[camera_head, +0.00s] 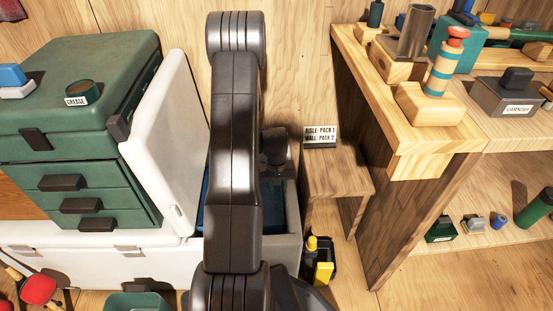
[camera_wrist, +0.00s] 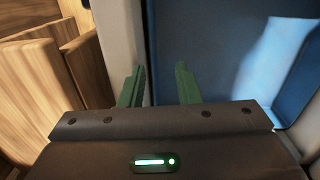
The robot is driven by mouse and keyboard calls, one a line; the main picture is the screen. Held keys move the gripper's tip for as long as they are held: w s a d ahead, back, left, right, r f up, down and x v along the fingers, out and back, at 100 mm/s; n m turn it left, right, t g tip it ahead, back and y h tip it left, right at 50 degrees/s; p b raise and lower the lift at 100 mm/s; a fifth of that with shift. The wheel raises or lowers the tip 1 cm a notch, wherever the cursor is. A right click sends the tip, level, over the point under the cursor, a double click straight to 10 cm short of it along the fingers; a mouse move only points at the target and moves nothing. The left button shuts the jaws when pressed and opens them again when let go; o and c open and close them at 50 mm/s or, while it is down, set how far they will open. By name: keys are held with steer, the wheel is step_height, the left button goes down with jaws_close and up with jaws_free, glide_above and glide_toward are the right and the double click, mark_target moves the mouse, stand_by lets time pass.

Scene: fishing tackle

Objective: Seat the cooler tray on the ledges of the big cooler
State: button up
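The white big cooler (camera_head: 90,262) is at the lower left of the head view, with a white lid-like panel (camera_head: 168,135) standing tilted above it. Blue (camera_head: 267,192) shows beside my arm, inside a grey-walled box (camera_head: 291,215); my arm hides most of it. I cannot tell whether this is part of the same cooler. My gripper (camera_wrist: 160,85) has its two green fingertips apart, with no object seen between them. In the wrist view they are near a pale wall (camera_wrist: 122,40) and a blue surface (camera_wrist: 205,45). I cannot make out the cooler tray for certain.
A green drawer box (camera_head: 75,110) stands at the left. A small wooden stand (camera_head: 338,175) with a sign (camera_head: 320,136) is right of the grey-walled box. A wooden bench (camera_head: 420,140) with tackle items fills the right. Yellow and black bottles (camera_head: 322,270) stand on the floor.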

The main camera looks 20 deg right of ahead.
step_height(320, 180, up, 14)
steer(key=s+a+t+p, duration=0.1)
steer(key=p, duration=0.2)
steer(key=shift+s+a+f+n+t, duration=0.15)
steer(key=shift+s+a+n+t, duration=0.15)
steer(key=shift+s, duration=0.1)
steer(key=shift+f, duration=0.1)
step_height(320, 180, down, 13)
steer(key=d+g+b, duration=0.1)
steer(key=b, duration=0.2)
steer(key=shift+w+d+b, duration=0.4)
steer(key=shift+a+r, duration=0.1)
steer(key=shift+r, duration=0.15)
